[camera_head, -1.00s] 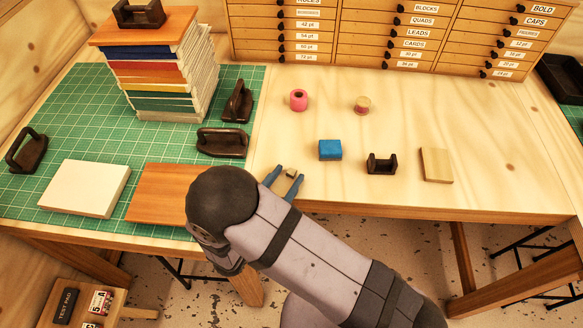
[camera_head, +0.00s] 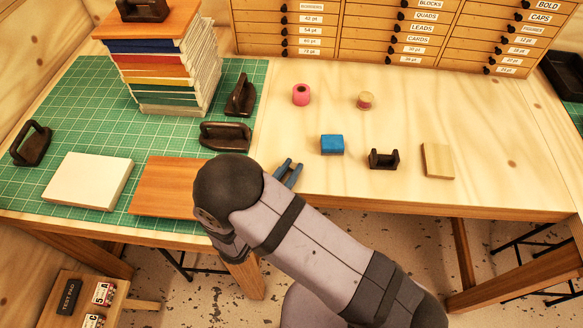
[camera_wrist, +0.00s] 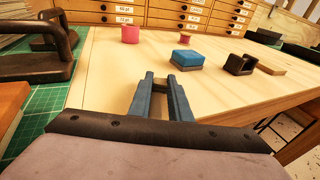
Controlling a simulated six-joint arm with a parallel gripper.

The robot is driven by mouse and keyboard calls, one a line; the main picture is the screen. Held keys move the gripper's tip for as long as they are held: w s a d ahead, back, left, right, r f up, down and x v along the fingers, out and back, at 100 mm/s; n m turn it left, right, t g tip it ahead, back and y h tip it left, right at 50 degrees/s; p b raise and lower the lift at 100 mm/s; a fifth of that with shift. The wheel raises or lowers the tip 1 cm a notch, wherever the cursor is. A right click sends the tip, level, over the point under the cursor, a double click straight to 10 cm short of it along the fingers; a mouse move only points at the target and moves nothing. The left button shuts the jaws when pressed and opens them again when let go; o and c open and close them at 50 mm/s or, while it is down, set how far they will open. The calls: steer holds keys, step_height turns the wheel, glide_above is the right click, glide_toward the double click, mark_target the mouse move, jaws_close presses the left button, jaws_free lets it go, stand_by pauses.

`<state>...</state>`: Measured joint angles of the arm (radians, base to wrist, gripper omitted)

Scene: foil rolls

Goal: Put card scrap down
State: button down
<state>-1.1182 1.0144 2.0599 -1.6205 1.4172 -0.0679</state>
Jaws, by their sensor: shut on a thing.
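My gripper (camera_head: 291,166) is low at the front of the pale wooden table, just right of the green mat's edge. Its two blue fingers also show in the wrist view (camera_wrist: 160,80), pointing away from the camera with a narrow gap between them. The gripper is shut on the card scrap (camera_wrist: 160,85), a small piece mostly hidden between the fingers. The head view barely shows it now. I cannot tell whether the scrap touches the table.
A blue block (camera_head: 332,145), a dark cradle (camera_head: 384,160) and a tan wooden block (camera_head: 437,160) stand to the right. A pink roll (camera_head: 301,95) and a tan roll (camera_head: 365,100) stand behind. A brown board (camera_head: 166,187) lies left on the green mat (camera_head: 75,115).

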steer(key=shift+r, duration=0.1)
step_height(320, 180, up, 10)
steer(key=b, duration=0.2)
stand_by(0.6)
stand_by(0.5)
steer(key=shift+f+p, duration=1.1)
steer(key=shift+f, duration=3.8)
steer(key=shift+f+b, duration=0.3)
steer(key=c, duration=1.6)
jaws_free()
steer(key=shift+r, duration=0.1)
steer(key=shift+c, duration=0.2)
